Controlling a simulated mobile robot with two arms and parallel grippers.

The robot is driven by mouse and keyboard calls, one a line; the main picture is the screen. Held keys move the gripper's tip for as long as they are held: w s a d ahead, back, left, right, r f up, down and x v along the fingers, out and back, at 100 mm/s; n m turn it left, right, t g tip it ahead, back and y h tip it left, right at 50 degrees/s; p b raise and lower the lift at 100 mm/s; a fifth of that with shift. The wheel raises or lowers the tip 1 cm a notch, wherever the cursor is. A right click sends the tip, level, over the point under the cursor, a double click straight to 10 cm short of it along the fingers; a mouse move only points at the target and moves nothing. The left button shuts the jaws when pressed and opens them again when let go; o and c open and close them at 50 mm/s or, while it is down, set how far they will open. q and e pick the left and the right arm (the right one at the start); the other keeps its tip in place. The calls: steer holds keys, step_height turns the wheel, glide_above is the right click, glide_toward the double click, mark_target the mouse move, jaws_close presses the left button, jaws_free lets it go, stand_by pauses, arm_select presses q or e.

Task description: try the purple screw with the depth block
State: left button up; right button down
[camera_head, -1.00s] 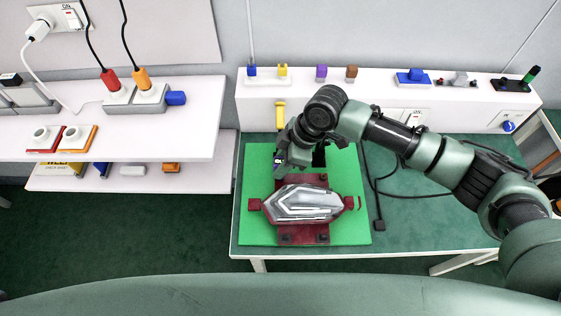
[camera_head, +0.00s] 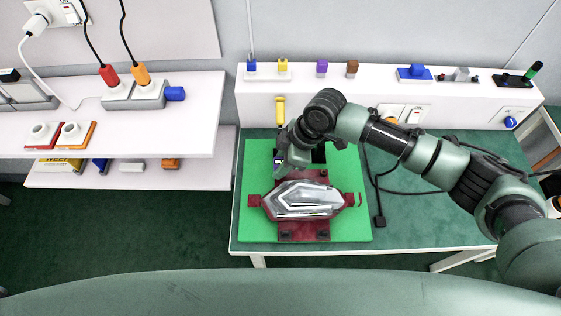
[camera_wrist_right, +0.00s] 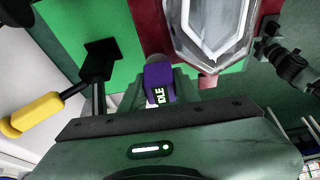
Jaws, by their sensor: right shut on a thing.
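My right gripper (camera_head: 289,162) is low over the green mat, just behind the tail lamp. In the right wrist view it is shut on a small purple block (camera_wrist_right: 157,72) with a white "IDLE" label; I cannot tell whether this is the depth block. A small labelled face of it shows in the head view (camera_head: 280,157). The silver tail lamp (camera_head: 303,200) lies on a dark red fixture (camera_head: 306,233). Another purple piece (camera_head: 321,68) stands on the white ledge; I cannot tell whether it is the purple screw. My left gripper is not in view.
The green mat (camera_head: 257,228) lies on the table. A yellow-handled tool (camera_head: 280,110) is behind the gripper, near the white ledge. Blue, yellow and brown pieces stand on the ledge. A black cable (camera_head: 379,200) lies right of the mat. White shelves (camera_head: 200,120) are at the left.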

steer(key=shift+f, duration=0.25)
steer(key=c, duration=1)
jaws_free()
steer(key=shift+o, duration=0.2)
steer(key=b+v, duration=0.1)
steer(key=v, duration=0.6)
steer(key=shift+d+r, duration=0.2)
steer(key=shift+r, duration=0.15)
steer(key=shift+s+f, duration=0.1)
steer(key=shift+s, duration=0.05)
